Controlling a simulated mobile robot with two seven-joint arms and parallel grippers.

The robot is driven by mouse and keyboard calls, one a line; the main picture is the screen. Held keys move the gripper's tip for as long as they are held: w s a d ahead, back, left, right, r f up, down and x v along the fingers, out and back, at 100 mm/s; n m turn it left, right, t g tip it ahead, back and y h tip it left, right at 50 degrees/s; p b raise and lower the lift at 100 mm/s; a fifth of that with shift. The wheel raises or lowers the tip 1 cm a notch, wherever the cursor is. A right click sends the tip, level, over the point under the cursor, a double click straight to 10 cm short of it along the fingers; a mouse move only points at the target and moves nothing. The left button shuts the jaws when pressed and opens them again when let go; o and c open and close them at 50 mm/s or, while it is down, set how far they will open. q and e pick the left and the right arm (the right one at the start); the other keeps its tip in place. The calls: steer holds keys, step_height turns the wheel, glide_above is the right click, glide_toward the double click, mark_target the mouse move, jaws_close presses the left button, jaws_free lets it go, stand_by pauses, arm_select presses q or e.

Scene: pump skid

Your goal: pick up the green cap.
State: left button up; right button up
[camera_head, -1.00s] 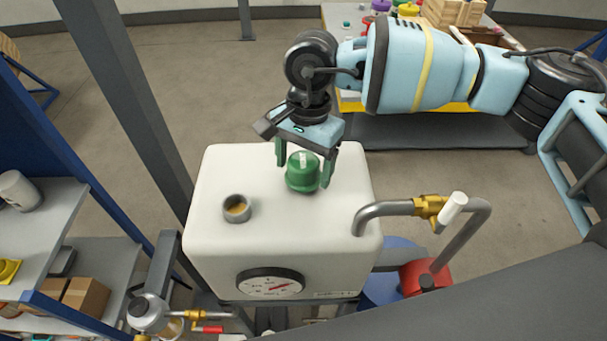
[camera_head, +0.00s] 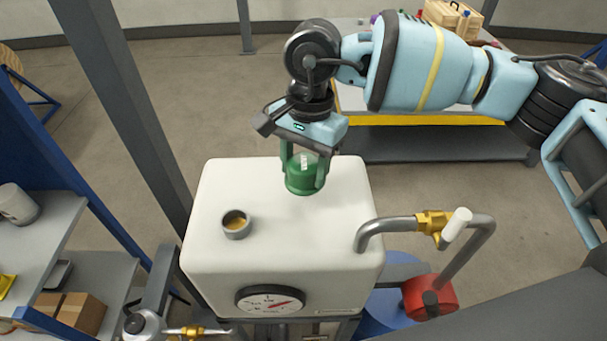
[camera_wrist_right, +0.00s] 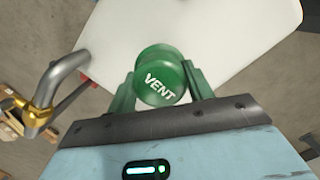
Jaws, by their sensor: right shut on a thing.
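The green cap (camera_head: 304,178) is at the back right of the white tank's top (camera_head: 280,225). In the right wrist view the cap (camera_wrist_right: 161,78) shows the word VENT on its face. My right gripper (camera_head: 304,172) comes down from above, with its two green fingers closed on opposite sides of the cap. In the right wrist view the fingers (camera_wrist_right: 160,92) touch the cap's sides. Whether the cap's underside rests on the tank cannot be told. My left gripper is not in view.
An open metal neck (camera_head: 236,224) stands on the tank's top, left of the cap. A bent grey pipe with a brass valve (camera_head: 433,223) rises at the right. A gauge (camera_head: 270,300) is on the tank's front. A grey post (camera_head: 125,110) stands at the left.

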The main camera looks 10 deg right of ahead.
steer(key=s+r, duration=0.1)
steer(key=s, duration=1.5)
steer(key=shift+d+r+b, duration=0.2)
steer(key=shift+r+b, duration=0.2)
steer(key=shift+b, duration=0.05)
steer(key=shift+w, duration=0.1)
